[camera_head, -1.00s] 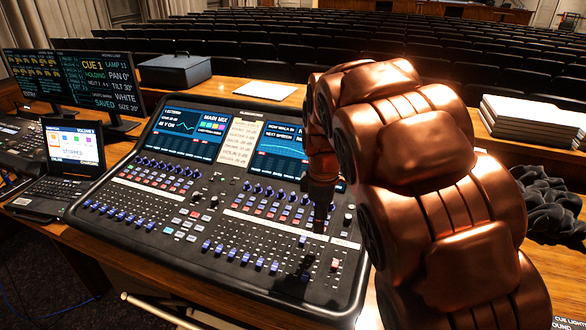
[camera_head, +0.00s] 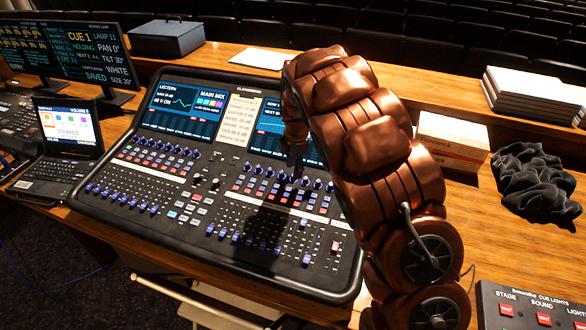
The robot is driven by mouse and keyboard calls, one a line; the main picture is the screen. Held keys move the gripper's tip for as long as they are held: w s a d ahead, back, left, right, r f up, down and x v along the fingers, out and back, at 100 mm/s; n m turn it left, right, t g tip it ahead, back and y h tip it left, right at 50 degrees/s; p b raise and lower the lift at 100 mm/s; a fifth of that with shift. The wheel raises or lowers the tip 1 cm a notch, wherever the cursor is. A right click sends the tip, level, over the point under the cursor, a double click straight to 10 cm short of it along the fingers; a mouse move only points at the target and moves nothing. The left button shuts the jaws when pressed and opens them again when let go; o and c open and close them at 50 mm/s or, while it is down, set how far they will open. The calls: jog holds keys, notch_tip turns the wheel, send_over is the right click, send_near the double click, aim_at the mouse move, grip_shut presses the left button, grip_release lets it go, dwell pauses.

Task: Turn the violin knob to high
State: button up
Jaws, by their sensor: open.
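The black mixing desk (camera_head: 225,210) lies tilted on the wooden table, with rows of small knobs, faders and lit screens. A row of blue knobs (camera_head: 290,178) runs below the right screen (camera_head: 268,128). I cannot read which knob is the violin one, and its setting cannot be told. My gripper (camera_head: 296,165) points down over this right part of the desk, in front of the right screen, with nothing visible in it. Its fingertips are dark and small, and whether they touch a knob cannot be told. My copper arm hides the right edge of the desk.
A laptop (camera_head: 68,130) and two monitors (camera_head: 95,55) stand at left. A dark box (camera_head: 165,38) and white paper (camera_head: 258,60) lie behind the desk. White binders (camera_head: 530,90), a carton (camera_head: 452,140), black cloth (camera_head: 535,180) and a cue light box (camera_head: 530,308) are at right.

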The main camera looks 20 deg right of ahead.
jog(key=shift+w+f+p, duration=0.15)
jog(key=shift+f+p, duration=0.25)
jog(key=shift+f, duration=1)
grip_shut()
